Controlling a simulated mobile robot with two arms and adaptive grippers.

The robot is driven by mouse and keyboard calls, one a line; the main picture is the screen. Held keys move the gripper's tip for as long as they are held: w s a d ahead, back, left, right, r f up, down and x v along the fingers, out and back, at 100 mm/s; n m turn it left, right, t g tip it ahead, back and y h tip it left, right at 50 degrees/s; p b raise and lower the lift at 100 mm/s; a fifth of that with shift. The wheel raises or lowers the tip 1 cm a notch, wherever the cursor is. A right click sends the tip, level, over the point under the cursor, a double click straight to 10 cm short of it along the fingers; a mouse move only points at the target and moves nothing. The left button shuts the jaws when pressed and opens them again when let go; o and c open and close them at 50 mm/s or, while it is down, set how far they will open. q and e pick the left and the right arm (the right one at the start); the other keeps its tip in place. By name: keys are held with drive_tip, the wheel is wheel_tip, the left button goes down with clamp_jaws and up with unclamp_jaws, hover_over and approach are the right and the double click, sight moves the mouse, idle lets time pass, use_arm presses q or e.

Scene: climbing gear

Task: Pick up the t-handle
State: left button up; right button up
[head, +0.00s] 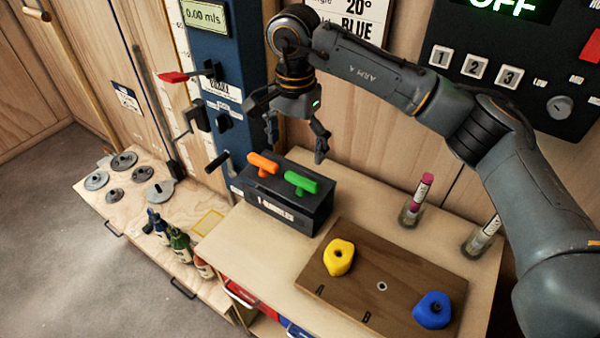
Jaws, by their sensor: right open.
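Two T-handles stand in a dark box (287,208) with a white label on its front. The orange T-handle (262,162) is on the left and the green T-handle (300,182) is on the right, their crossbars above the box top. My right gripper (295,145) is open and empty, pointing down behind and above the box. Its fingers are spread wide, apart from both handles as far as I can tell. My left gripper is not in view.
A brown board (385,270) holds a yellow hold (339,257) and a blue hold (432,310). Two tubes in glass stands (411,213) are at the right. A blue post (235,80) with levers rises behind the box. Weight discs (124,161) and bottles (158,226) occupy the lower left bench.

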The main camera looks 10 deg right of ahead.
sight(300, 179)
drive_tip(key=f, duration=0.2)
drive_tip(key=f+p, duration=0.1)
drive_tip(key=f, duration=0.3)
drive_tip(key=shift+d+p, duration=0.25)
drive_tip(key=shift+p, duration=0.05)
drive_tip(key=shift+w+f+p, duration=0.1)
drive_tip(key=shift+f+p, duration=0.6)
drive_tip(key=shift+f, duration=0.15)
use_arm(q)
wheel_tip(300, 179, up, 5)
drive_tip(key=p, duration=0.2)
use_arm(e)
drive_tip(key=f, duration=0.3)
drive_tip(key=shift+d+f, duration=0.2)
drive_tip(key=shift+d, duration=0.05)
drive_tip(key=shift+w+f, duration=0.1)
drive_tip(key=shift+f, duration=0.25)
drive_tip(key=c, duration=0.9)
drive_tip(key=shift+c, duration=0.6)
drive_tip(key=shift+r+b, duration=0.5)
drive_tip(key=shift+r, duration=0.25)
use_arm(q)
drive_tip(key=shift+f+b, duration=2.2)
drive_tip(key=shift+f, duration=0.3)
use_arm(e)
wheel_tip(300, 179, up, 17)
drive_tip(key=shift+f, duration=0.15)
